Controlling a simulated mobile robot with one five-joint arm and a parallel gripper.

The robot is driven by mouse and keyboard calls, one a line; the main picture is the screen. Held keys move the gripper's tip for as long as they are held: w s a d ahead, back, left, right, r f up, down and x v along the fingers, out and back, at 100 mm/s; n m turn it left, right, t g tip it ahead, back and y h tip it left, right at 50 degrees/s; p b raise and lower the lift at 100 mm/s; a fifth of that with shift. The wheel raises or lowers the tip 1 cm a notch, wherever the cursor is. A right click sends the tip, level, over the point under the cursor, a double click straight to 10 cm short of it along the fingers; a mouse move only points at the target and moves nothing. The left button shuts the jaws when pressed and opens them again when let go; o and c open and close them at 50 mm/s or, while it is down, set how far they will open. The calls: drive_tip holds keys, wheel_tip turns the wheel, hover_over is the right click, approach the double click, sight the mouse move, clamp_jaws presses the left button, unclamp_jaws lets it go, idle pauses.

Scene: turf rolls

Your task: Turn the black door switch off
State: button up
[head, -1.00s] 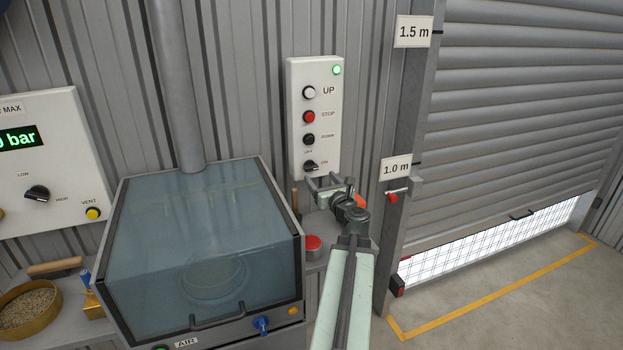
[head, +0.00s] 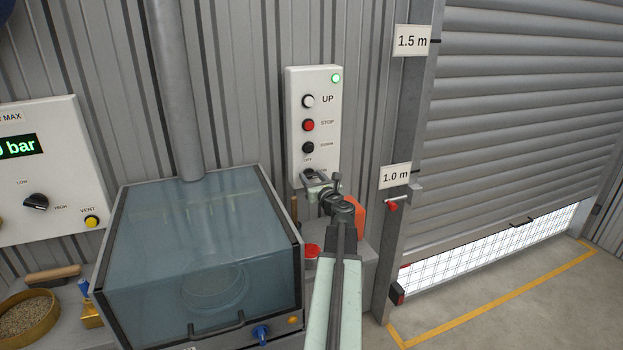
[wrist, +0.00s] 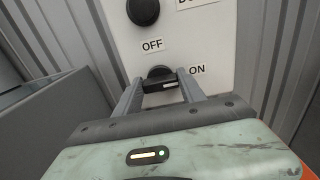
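The black door switch (wrist: 158,76) is a rotary knob at the bottom of the white door control panel (head: 330,115). In the wrist view its handle lies sideways, with a white mark at its right end, toward the ON label; OFF is at its upper left. My gripper (wrist: 160,88) is open, with one finger on each side of the knob. Whether the fingers touch it cannot be told. In the head view my gripper (head: 317,183) is at the panel's lower edge and partly hides the switch.
Above the switch are the black DOWN button (head: 308,148), red STOP button (head: 308,125) and white UP button (head: 308,101); a green lamp (head: 336,78) is lit. A clear-lidded cabinet (head: 200,240) stands at left. A door post (head: 400,140) rises at right.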

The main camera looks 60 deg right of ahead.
drive_tip(key=shift+n, duration=0.3)
drive_tip(key=n, duration=0.3)
drive_tip(key=shift+n, duration=0.3)
drive_tip(key=n, duration=0.4)
drive_tip(key=shift+a+f+n, duration=0.1)
drive_tip(key=shift+n, duration=0.2)
drive_tip(key=n, duration=0.4)
drive_tip(key=shift+w, duration=0.1)
drive_tip(key=n, duration=0.5)
drive_tip(key=shift+f, duration=0.15)
drive_tip(key=o, duration=1.4)
drive_tip(key=shift+c, duration=0.2)
